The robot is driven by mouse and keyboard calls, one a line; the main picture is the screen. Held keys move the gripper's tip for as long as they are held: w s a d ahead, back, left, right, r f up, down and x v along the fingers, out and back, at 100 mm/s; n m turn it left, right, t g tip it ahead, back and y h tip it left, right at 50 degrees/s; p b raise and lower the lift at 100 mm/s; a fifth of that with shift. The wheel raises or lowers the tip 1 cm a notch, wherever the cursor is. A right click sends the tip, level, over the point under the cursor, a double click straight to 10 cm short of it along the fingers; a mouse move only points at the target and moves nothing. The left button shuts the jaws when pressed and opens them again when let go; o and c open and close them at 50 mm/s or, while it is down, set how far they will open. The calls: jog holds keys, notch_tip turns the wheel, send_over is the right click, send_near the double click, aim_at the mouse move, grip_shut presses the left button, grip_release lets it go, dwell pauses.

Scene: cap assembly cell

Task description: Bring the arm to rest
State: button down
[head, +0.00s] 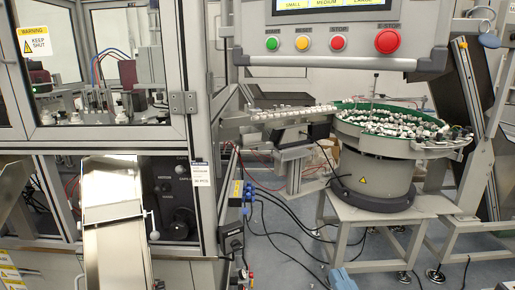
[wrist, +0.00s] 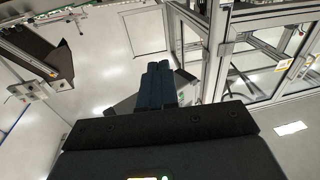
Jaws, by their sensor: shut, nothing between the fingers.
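My gripper (wrist: 157,84) shows in the wrist view. Its two dark blue fingers are shut against each other with nothing between them. Around the fingertips lies open space with a pale surface behind, and no object touches them. In the head view my gripper is not clearly visible; only a small blue part at the bottom edge shows, and I cannot tell what it is.
A framed machine cabinet (head: 190,100) stands at left with a metal chute (head: 115,220) below. A control panel (head: 340,42) with coloured buttons hangs at top. A bowl feeder (head: 375,180) full of caps stands at right on a grey stand. Cables lie on the floor between.

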jog(key=s+d+f+m+g+h, duration=0.15)
jog(key=s+f, duration=0.25)
jog(key=s, duration=0.5)
jog(key=s+d+f+m, duration=0.1)
jog(key=s+d+f, duration=0.3)
jog(key=s, duration=0.5)
jog(key=s+d+g+h, duration=0.1)
jog(key=s+d+g, duration=0.1)
jog(key=s, duration=1.3)
jog(key=shift+d+r, duration=0.35)
jog(key=shift+d, duration=0.3)
